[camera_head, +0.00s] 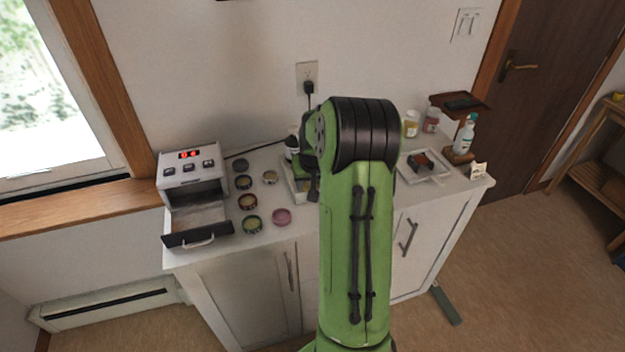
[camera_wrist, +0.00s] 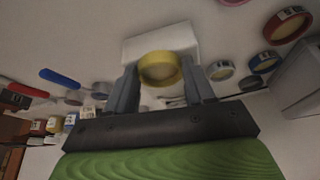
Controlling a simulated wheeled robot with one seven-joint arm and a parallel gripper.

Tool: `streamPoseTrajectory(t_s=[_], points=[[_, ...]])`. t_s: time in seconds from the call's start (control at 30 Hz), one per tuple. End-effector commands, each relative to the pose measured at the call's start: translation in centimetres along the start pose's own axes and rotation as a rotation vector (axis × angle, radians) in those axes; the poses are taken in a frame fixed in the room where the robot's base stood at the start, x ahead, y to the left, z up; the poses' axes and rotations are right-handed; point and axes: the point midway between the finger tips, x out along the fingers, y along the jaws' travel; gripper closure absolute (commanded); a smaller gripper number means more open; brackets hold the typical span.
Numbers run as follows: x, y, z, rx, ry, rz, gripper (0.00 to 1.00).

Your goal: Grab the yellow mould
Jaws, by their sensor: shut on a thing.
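In the wrist view the yellow mould (camera_wrist: 160,69), a round ring-shaped piece with a paler middle, sits between the two grey fingers of my gripper (camera_wrist: 162,80). The fingers are shut on it, one at each side. A white block (camera_wrist: 160,40) lies just beyond the mould; I cannot tell if they touch. In the head view my green arm stands in front of the cabinet and hides the mould and most of the gripper.
A white cabinet top (camera_head: 245,165) carries a small oven (camera_head: 192,167) with its door open, several round moulds, and a pink mould (camera_head: 281,216). Right of my arm are a white tray (camera_head: 425,178), jars, and a white bottle (camera_head: 464,137). Blue-handled tools (camera_wrist: 60,77) show in the wrist view.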

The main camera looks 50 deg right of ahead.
Motion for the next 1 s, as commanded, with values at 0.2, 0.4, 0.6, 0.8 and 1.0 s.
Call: streamPoseTrajectory(t_s=[0.2,0.4,0.6,0.8,1.0], points=[[0.0,-0.1,0.0,0.000,0.001,0.000,0.76],[0.0,-0.1,-0.1,0.000,0.002,-0.001,0.30],[0.0,-0.1,-0.1,-0.001,0.003,0.000,0.17],[-0.4,-0.1,-0.1,-0.001,0.004,0.000,0.17],[-4.2,0.0,-0.3,-0.001,0.008,0.001,0.17]])
